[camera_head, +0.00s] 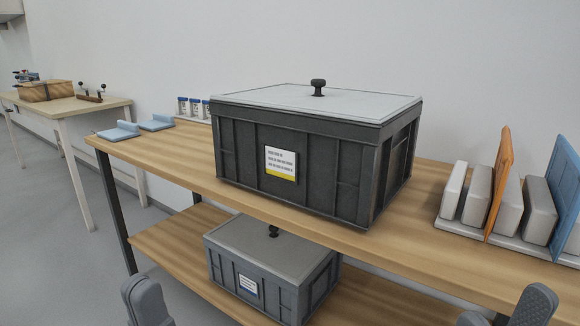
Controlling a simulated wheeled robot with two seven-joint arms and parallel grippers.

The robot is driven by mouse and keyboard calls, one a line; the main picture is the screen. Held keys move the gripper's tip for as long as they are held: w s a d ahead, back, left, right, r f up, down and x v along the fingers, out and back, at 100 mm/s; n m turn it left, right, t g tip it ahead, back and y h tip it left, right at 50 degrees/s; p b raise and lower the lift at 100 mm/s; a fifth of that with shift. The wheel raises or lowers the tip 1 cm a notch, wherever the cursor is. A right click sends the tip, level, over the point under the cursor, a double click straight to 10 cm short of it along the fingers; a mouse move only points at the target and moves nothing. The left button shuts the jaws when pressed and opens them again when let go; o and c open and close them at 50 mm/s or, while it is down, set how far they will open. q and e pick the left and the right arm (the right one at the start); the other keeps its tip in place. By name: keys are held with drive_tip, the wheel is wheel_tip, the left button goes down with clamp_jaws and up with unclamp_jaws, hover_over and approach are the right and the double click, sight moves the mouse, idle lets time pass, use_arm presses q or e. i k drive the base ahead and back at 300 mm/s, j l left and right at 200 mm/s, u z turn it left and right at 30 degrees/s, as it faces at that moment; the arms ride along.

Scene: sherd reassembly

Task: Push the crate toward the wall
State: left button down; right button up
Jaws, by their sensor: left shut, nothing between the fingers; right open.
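A large dark grey crate (310,163) with a light grey lid and a black knob stands upright on the wooden bench top (170,152). A white and yellow label is on its front. The pale wall (440,60) rises behind the bench; the gap behind the crate is hidden. My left gripper (146,303) is shut and empty at the bottom left, in front of the bench and apart from the crate. My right gripper (505,311) is open and empty at the bottom right, also apart from the crate.
A smaller grey crate (262,267) sits on the lower shelf. A rack with grey blocks and orange and blue boards (500,200) stands right of the large crate. Blue pieces (122,132) and small containers (195,107) lie left. Another table (85,105) stands far left.

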sight(347, 172)
drive_tip(key=k+l, duration=0.1)
drive_tip(key=l, duration=0.15)
drive_tip(key=k+l+u, duration=0.1)
drive_tip(key=l, duration=0.45)
drive_tip(key=k+l+u, duration=0.1)
drive_tip(key=l, duration=0.4)
drive_tip(key=k+l+u, duration=0.1)
drive_tip(key=l, duration=0.35)
drive_tip(key=i+l, duration=0.1)
drive_tip(key=l, duration=0.2)
drive_tip(key=l+u, duration=0.1)
drive_tip(key=l, duration=0.25)
drive_tip(key=i, duration=0.05)
